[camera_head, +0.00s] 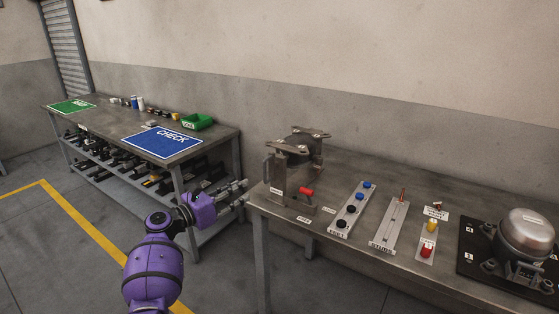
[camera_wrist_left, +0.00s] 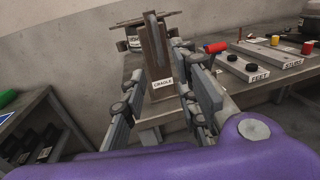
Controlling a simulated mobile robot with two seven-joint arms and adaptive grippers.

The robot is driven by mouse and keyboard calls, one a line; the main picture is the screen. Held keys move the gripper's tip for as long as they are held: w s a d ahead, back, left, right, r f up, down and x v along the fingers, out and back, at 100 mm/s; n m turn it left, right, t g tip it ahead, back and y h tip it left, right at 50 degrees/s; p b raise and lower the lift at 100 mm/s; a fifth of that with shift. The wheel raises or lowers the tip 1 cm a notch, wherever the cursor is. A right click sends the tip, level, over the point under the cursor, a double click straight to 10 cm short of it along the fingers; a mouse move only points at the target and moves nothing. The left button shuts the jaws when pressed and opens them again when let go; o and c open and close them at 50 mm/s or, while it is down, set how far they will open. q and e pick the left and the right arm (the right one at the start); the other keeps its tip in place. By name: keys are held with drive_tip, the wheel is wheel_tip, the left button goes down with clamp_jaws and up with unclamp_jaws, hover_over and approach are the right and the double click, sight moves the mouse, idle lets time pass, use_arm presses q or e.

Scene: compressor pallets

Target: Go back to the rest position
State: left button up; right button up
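My left gripper (camera_head: 238,190) is at the left end of the near workbench, beside its corner, at about the height of the bench top. In the left wrist view its two fingers (camera_wrist_left: 162,85) are spread apart with nothing between them. Beyond them stands a grey metal stand labelled CRADLE (camera_wrist_left: 158,60), which also shows on the bench in the head view (camera_head: 290,175). The fingers look apart from the cradle. My right gripper is in neither view.
A second bench has a blue CHECK mat (camera_head: 165,142) and green bin (camera_head: 197,121). Floor is free at left.

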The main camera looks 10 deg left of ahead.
use_arm(q)
drive_tip(key=s+f+m+g+y+p, duration=0.25)
drive_tip(key=s+f+m+y, duration=0.55)
drive_tip(key=s+f+m, duration=1.15)
drive_tip(key=s+d+f+m+g, duration=0.1)
drive_tip(key=s+d+f+m, duration=0.2)
drive_tip(key=s, duration=0.8)
drive_tip(key=s+d+f+m+g, duration=0.2)
drive_tip(key=s+d+f+m, duration=0.1)
drive_tip(key=s, duration=0.9)
drive_tip(key=s+d+f+m+g+p, duration=0.1)
drive_tip(key=s+d+f+m, duration=0.3)
drive_tip(key=s, duration=0.7)
drive_tip(key=shift+s+d+m+y, duration=0.3)
drive_tip(key=shift+d+m+y, duration=0.1)
drive_tip(key=shift+d+m, duration=0.1)
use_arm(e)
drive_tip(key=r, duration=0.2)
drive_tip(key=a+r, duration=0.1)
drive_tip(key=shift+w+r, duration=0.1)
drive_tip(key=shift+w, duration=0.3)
